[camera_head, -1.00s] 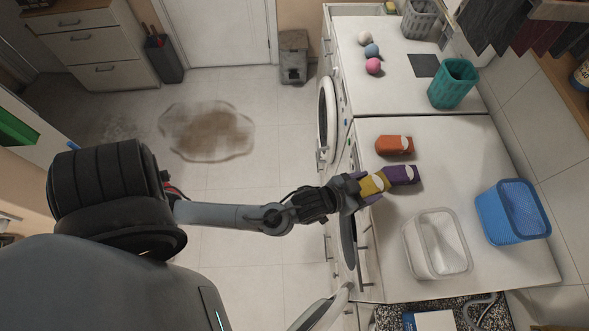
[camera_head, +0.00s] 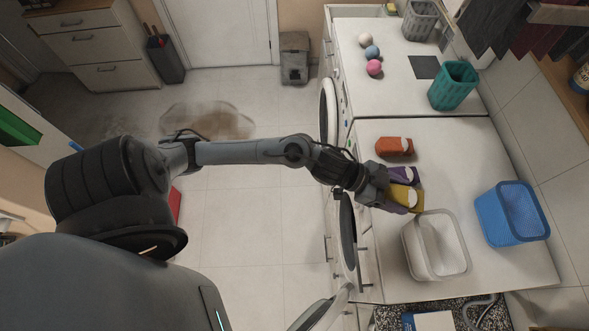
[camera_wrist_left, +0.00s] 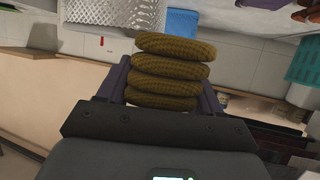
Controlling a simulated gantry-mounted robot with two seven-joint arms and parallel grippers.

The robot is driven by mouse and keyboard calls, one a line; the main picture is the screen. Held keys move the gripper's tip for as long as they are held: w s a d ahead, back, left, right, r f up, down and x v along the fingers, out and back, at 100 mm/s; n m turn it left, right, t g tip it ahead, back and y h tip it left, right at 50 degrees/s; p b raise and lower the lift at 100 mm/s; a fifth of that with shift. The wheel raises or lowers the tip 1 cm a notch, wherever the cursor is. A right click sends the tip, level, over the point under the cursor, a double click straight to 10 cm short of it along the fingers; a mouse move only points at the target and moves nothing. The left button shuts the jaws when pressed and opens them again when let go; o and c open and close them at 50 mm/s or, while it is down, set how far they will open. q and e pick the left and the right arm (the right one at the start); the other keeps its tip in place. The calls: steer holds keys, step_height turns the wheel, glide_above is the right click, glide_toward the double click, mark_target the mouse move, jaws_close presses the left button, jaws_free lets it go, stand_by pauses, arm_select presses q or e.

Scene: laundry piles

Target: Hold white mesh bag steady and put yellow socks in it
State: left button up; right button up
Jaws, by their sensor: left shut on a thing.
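My left gripper (camera_head: 398,196) is shut on the yellow socks (camera_head: 405,192), a folded roll with a pale patch. In the left wrist view the socks (camera_wrist_left: 170,70) show as stacked ribbed folds between the purple fingers. The gripper holds them over the white counter, beyond the white mesh container's upper left edge and apart from it. The white mesh container (camera_head: 408,250) stands upright and open on the counter, and I see nothing in it. Its mesh side shows in the left wrist view (camera_wrist_left: 110,12). My right gripper is not in view.
A blue basket (camera_head: 512,215) stands right of the white container, and a teal basket (camera_head: 453,85) stands farther back. The counter (camera_head: 470,165) between them is clear.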

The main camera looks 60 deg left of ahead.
arm_select(q)
steer(key=w+d+r+m+g+h, duration=0.1)
steer(key=d+r+m+g, duration=0.1)
steer(key=w+d+r+m+g+h, duration=0.1)
steer(key=r+m+g+h, duration=0.1)
steer(key=w+d+r+m+g+h, duration=0.1)
steer(key=d+r+m+g, duration=0.1)
steer(key=m+g, duration=0.1)
steer(key=shift+w+d, duration=0.15)
steer(key=shift+d, duration=0.2)
steer(key=shift+w+d+r+m+g+b, duration=1.4)
steer(key=shift+d+r+m+g+b, duration=1.15)
steer(key=shift+m+g, duration=1.3)
steer(key=shift+d+f+n+g+b, duration=0.15)
steer(key=shift+f+b, duration=0.45)
steer(key=shift+f, duration=0.35)
steer(key=shift+d+f+n+g+b, duration=0.1)
steer(key=shift+f+b, duration=0.45)
steer(key=shift+f, duration=0.4)
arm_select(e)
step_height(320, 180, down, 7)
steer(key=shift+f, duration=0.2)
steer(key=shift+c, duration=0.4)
